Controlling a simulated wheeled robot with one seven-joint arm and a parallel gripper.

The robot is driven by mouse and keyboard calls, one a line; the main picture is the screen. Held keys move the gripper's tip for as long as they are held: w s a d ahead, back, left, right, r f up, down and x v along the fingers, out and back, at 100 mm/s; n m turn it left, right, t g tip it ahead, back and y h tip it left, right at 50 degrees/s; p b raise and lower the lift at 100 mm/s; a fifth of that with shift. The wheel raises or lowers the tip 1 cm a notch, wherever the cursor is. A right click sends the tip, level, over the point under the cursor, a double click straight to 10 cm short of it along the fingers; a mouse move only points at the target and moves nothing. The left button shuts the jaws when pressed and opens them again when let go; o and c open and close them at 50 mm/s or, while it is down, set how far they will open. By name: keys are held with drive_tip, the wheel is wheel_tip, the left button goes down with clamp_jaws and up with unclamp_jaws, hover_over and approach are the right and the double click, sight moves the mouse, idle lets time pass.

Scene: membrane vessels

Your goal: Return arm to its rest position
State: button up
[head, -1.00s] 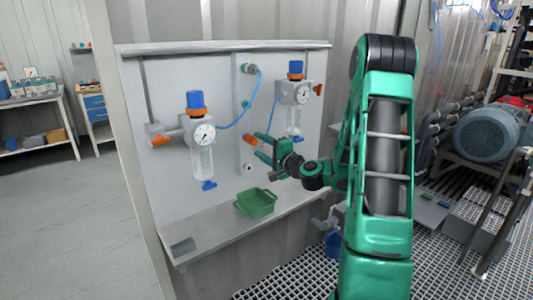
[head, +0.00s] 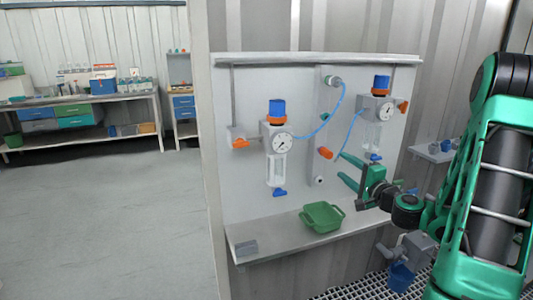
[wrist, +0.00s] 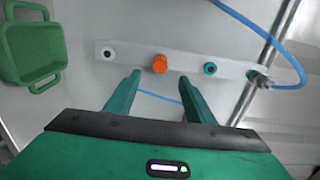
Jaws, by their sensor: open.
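My gripper (head: 349,170) is in front of the grey panel (head: 237,150), to the right of its middle. Its two green fingers are spread, with nothing between them. In the wrist view my gripper (wrist: 158,95) shows both fingers apart, pointing at a pale strip (wrist: 210,68) with an orange knob (wrist: 160,64) on it. The fingertips appear apart from the knob. My green arm reaches in from the right side of the head view.
A green tray (head: 322,218) sits on the panel's shelf (head: 275,238). Blue hoses hang near my gripper. Open floor (head: 100,220) lies at left.

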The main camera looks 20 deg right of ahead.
drive_tip(key=s+a+f+n+g+y, duration=0.2)
drive_tip(key=a+f+n+g+y, duration=0.2)
drive_tip(key=a+n, duration=0.55)
drive_tip(key=s+a+f+n+g, duration=0.2)
drive_tip(key=s+a+f+g, duration=0.25)
drive_tip(key=s+g, duration=0.2)
drive_tip(key=s+d+r+g+h, duration=0.2)
drive_tip(key=s+g, duration=0.1)
drive_tip(key=s, duration=1.1)
drive_tip(key=s+d+r+g+h, duration=0.2)
drive_tip(key=s+d+g, duration=0.1)
drive_tip(key=s, duration=1.1)
drive_tip(key=shift+s+g, duration=0.3)
drive_tip(key=shift+g, duration=0.45)
drive_tip(key=shift+d, duration=0.1)
drive_tip(key=shift+w+f+h, duration=0.25)
drive_tip(key=shift+w+h, duration=0.05)
drive_tip(key=shift+w, duration=0.35)
